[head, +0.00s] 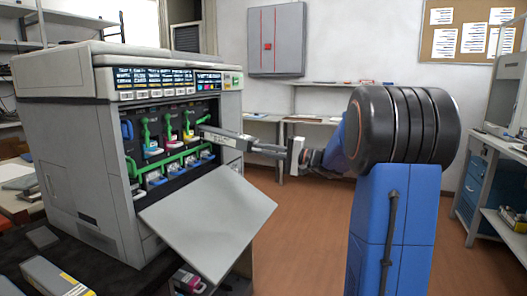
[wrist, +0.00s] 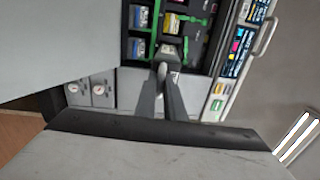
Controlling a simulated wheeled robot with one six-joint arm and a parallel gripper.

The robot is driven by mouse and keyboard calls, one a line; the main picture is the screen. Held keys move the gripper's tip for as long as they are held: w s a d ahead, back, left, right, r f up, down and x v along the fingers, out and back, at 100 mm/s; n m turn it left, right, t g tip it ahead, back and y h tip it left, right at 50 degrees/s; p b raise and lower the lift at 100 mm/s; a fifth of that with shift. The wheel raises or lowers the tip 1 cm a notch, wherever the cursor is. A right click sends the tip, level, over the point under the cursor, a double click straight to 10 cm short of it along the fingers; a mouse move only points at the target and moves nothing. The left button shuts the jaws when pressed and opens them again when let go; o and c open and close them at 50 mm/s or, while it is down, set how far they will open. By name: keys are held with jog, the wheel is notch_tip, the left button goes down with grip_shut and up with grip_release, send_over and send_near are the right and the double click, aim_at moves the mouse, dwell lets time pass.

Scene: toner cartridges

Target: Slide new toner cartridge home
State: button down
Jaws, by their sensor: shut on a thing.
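The long grey toner cartridge (head: 224,136) is held level in front of the printer (head: 75,130). Its left end is at the right side of the printer's open bay (head: 172,140); I cannot tell how far it is inside. My gripper (head: 258,148) is shut on the cartridge's outer end. In the wrist view my gripper (wrist: 166,78) has its fingers closed on the cartridge end (wrist: 170,52), which points into the bay. Several cartridges with green, yellow and red parts sit in the bay, above a green bar (head: 175,161).
A grey box with a yellow label (head: 52,279) and a dark item with magenta (head: 188,282) lie in front. A blue cabinet (head: 475,185) stands right. The floor between is clear.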

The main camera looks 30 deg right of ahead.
aim_at(216, 135)
jog(key=shift+r, duration=0.15)
jog(key=shift+r, duration=1.8)
jog(key=shift+w+a, duration=0.1)
jog(key=shift+w, duration=0.05)
jog(key=shift+f+x, duration=0.25)
jog(key=shift+x, duration=3.15)
jog(key=shift+f+x, duration=0.25)
jog(key=shift+x, duration=3.15)
jog(key=shift+f+x, duration=0.2)
jog(key=shift+x, duration=3.2)
jog(key=c, duration=1.4)
grip_release()
jog(key=shift+f, duration=0.1)
jog(key=shift+o, duration=0.2)
